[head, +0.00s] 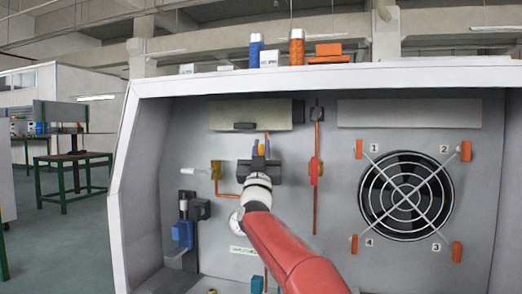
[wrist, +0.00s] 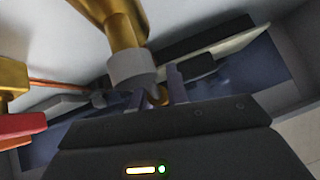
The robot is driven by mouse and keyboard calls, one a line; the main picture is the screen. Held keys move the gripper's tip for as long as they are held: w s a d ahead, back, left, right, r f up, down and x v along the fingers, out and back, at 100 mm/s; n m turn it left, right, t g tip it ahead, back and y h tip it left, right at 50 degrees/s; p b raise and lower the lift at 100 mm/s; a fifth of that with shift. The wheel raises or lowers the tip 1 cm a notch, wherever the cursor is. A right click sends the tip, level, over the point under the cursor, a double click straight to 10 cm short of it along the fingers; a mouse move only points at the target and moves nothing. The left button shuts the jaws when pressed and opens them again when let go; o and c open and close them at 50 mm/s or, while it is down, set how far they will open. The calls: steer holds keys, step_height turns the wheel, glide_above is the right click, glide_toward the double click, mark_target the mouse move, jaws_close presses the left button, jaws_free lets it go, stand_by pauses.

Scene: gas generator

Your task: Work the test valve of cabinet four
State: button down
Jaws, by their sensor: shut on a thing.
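My gripper (head: 261,149) is in front of the back panel inside the white cabinet (head: 250,82). In the wrist view its two fingers (wrist: 160,92) are close around a small brass-coloured part at the grey collar of a brass valve (wrist: 115,25). The gripper is shut on that part, whose shape is mostly hidden by the fingers. In the head view my gripper hides most of this valve; a copper pipe shows above it. I cannot read a label naming the test valve or cabinet four.
A red-handled valve (head: 316,170) on a copper pipe is close to the right; its red handle (wrist: 22,127) also shows in the wrist view. A brass fitting (head: 216,170) is to the left. A round fan guard (head: 406,197) with orange clips is farther right.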

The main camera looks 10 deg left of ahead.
steer(key=shift+f, duration=0.1)
steer(key=c, duration=1.4)
jaws_free()
steer(key=shift+o, duration=0.2)
steer(key=b+v, duration=0.1)
steer(key=v, duration=0.6)
steer(key=shift+s+f+b, duration=0.25)
steer(key=shift+f+b, duration=0.05)
steer(key=shift+b, duration=0.05)
